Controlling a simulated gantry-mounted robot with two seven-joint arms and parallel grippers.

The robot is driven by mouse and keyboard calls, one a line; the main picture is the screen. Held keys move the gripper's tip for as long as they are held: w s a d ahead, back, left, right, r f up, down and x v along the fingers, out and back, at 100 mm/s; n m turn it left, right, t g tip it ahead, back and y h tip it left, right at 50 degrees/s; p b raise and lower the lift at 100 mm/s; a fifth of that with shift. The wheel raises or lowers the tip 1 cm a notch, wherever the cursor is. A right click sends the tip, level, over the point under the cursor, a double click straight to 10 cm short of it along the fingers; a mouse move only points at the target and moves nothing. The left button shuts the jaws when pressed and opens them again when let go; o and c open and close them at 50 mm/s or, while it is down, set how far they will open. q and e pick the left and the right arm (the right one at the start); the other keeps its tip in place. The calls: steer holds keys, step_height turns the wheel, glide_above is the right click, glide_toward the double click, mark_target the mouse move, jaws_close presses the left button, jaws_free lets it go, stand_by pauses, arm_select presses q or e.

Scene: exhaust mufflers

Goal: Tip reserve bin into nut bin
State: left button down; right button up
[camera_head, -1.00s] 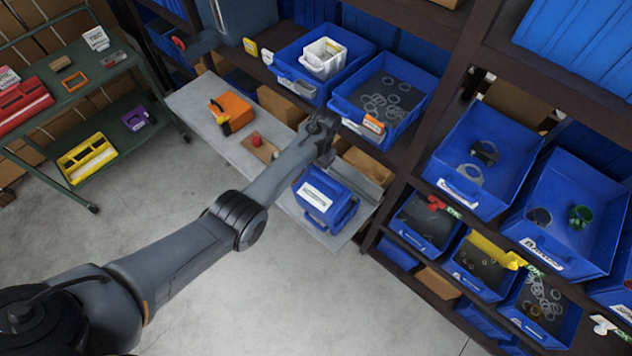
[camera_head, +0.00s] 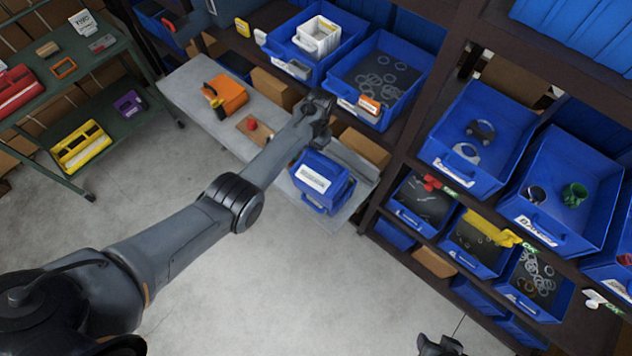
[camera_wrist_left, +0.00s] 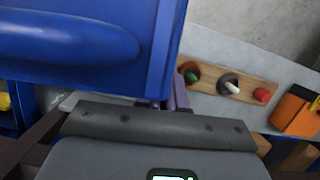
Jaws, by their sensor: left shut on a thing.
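A blue bin with a white label (camera_head: 314,177) is at the right part of the grey bench in the head view. Blue surfaces below it look like a second bin, but I cannot tell clearly. My left gripper (camera_head: 316,128) is at the back of the labelled bin, its fingers mostly hidden. In the left wrist view the blue bin (camera_wrist_left: 95,45) fills the upper left, close against the gripper, which is shut on it. The labels are too small to read, so I cannot tell which is the nut bin. A dark tip of my right gripper (camera_head: 440,346) shows at the bottom edge.
Shelves with blue bins (camera_head: 475,140) stand behind and to the right. A green cart (camera_head: 118,58) stands left. The floor in front is clear.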

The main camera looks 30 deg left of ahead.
arm_select(q)
steer(key=shift+s+r+t+p, duration=0.1)
steer(key=shift+r+t+p, duration=1.5)
steer(key=shift+p, duration=3.4)
steer(key=shift+f+t+p, duration=0.2)
steer(key=shift+t+p, duration=0.15)
steer(key=shift+t, duration=0.85)
steer(key=r+t, duration=0.1)
steer(key=t, duration=0.2)
steer(key=shift+r+t+h, duration=0.3)
steer(key=shift+r+t, duration=0.05)
steer(key=shift+t, duration=0.05)
steer(key=shift+r+t+b, duration=0.45)
steer(key=shift+t, duration=0.75)
step_height(320, 180, up, 2)
steer(key=t+b, duration=0.3)
steer(key=t, duration=0.1)
steer(key=shift+b, duration=0.3)
steer(key=shift+r+t+h, duration=0.3)
steer(key=shift+r+t, duration=0.05)
steer(key=shift+t, duration=0.05)
